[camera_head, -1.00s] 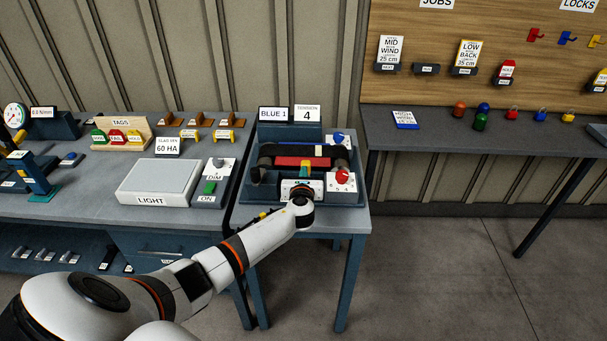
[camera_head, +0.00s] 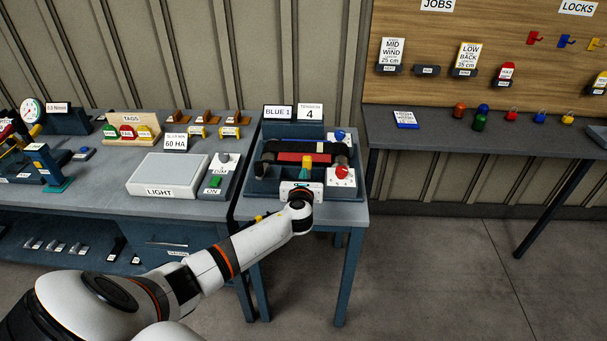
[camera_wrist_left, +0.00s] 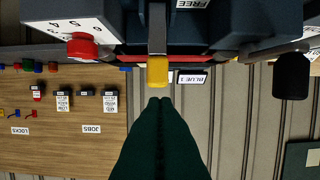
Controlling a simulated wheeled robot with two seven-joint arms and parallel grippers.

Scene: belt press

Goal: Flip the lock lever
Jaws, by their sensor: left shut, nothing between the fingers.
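The lock lever, a grey arm with a yellow end (camera_wrist_left: 157,70), hangs down in the middle of the upside-down left wrist view. Its yellow end also shows in the head view (camera_head: 307,160), at the middle of the belt press (camera_head: 262,188). My left gripper (camera_wrist_left: 160,101) shows as two dark green fingers shut together and empty. Its tips are right at the yellow end in the wrist view; I cannot tell whether they touch. In the head view my left gripper (camera_head: 304,172) is partly hidden by its wrist. My right gripper is not in view.
A red knob (camera_head: 342,172) sits on the press beside the lever, and a blue knob (camera_head: 339,136) is behind. A dark-gripped handle (camera_wrist_left: 291,76) stands to the other side in the wrist view. A light box (camera_head: 165,172) is on the bench at left.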

